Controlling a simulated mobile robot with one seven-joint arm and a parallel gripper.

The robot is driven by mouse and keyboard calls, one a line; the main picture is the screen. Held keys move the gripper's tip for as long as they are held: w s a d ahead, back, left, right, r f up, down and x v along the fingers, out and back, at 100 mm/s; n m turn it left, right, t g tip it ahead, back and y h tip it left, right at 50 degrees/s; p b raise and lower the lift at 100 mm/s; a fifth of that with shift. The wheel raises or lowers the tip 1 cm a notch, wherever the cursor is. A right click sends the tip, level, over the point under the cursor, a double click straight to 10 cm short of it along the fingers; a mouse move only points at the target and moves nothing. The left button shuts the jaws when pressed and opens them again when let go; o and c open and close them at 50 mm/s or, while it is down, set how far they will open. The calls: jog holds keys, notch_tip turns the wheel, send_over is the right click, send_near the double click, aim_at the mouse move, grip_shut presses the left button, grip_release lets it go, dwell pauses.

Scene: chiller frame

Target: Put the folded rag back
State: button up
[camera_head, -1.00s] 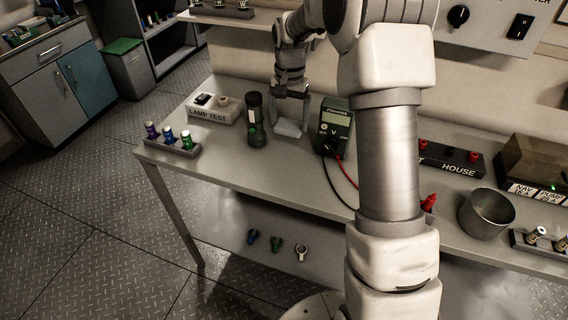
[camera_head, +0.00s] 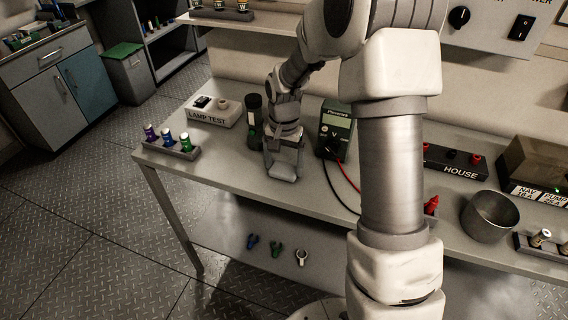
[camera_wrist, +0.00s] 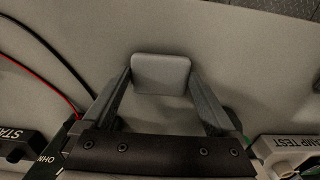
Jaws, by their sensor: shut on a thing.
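The folded rag is a small grey pad with rounded corners. In the wrist view the rag (camera_wrist: 160,74) sits between the two fingertips of my gripper (camera_wrist: 160,85), which is shut on it. In the head view my gripper (camera_head: 283,160) points down over the bench, between the flashlight and the meter, with the rag (camera_head: 284,173) at its tips. I cannot tell whether the rag touches the bench top (camera_head: 235,185).
The dark flashlight (camera_head: 254,120) stands close to the left of my gripper and the green meter (camera_head: 336,127) close to the right, with red and black leads. The lamp test box (camera_head: 213,112) and coloured fuse rack (camera_head: 171,146) are further left. The front bench strip is clear.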

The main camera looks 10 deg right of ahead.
aim_at(284, 169)
jog(key=o, duration=0.8)
jog(key=shift+o, duration=0.2)
notch_tip(284, 169, up, 12)
jog(key=p, duration=0.2)
jog(key=s+r+n+t, duration=0.3)
jog(key=s+r, duration=0.8)
jog(key=s, duration=0.1)
jog(key=s+n+t, duration=0.2)
jog(key=s+n, duration=0.1)
jog(key=s, duration=0.9)
jog(key=shift+r+n+t, duration=0.3)
jog(key=shift+n, duration=0.1)
